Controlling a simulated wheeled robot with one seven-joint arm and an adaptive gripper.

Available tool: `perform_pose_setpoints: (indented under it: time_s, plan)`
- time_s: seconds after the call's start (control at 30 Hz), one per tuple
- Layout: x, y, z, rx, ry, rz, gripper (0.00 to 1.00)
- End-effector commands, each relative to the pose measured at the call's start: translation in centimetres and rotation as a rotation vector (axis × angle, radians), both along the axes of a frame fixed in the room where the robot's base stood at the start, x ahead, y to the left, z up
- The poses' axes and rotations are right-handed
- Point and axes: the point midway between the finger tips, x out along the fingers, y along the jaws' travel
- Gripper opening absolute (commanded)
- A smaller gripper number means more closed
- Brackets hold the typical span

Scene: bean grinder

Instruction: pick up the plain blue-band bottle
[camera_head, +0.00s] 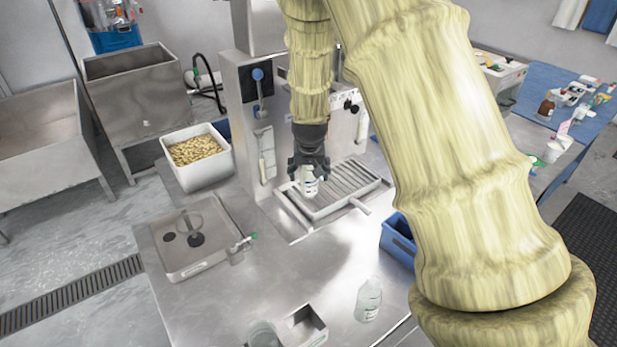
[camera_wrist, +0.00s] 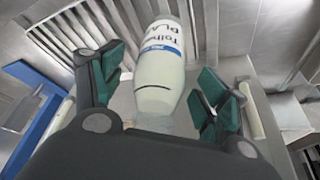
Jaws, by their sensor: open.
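A white bottle with a blue band and dark lettering (camera_wrist: 163,72) stands between the green-padded fingers of my gripper (camera_wrist: 158,88) in the wrist view. The fingers are open, with a gap to the bottle on both sides. In the head view the same bottle (camera_head: 310,184) shows just below my gripper (camera_head: 309,166), at the slatted drain tray (camera_head: 345,186). The gripper hides its upper part there. I cannot tell from the pictures whether its base rests on the slats.
A machine panel with levers (camera_head: 257,125) rises behind and left of the tray. A blue bin (camera_head: 398,238) is to the right. A clear bottle (camera_head: 369,300) and a metal box (camera_head: 303,325) stand at the front. A white crate of beans (camera_head: 206,180) is at the left.

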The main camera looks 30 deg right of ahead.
Motion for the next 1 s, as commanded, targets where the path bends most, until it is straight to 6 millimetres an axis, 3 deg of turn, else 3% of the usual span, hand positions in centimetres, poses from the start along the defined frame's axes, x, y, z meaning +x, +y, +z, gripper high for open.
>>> perform_pose_setpoints:
  time_s: [0.43,0.8,1.0]
  plan:
    - [0.42,-0.21,-1.1,0.0,0.0,-0.001,0.74]
    - [0.43,-0.2,-1.05,0.0,-0.001,0.0,0.1]
    - [0.43,-0.21,-1.02,0.0,-0.001,0.0,0.1]
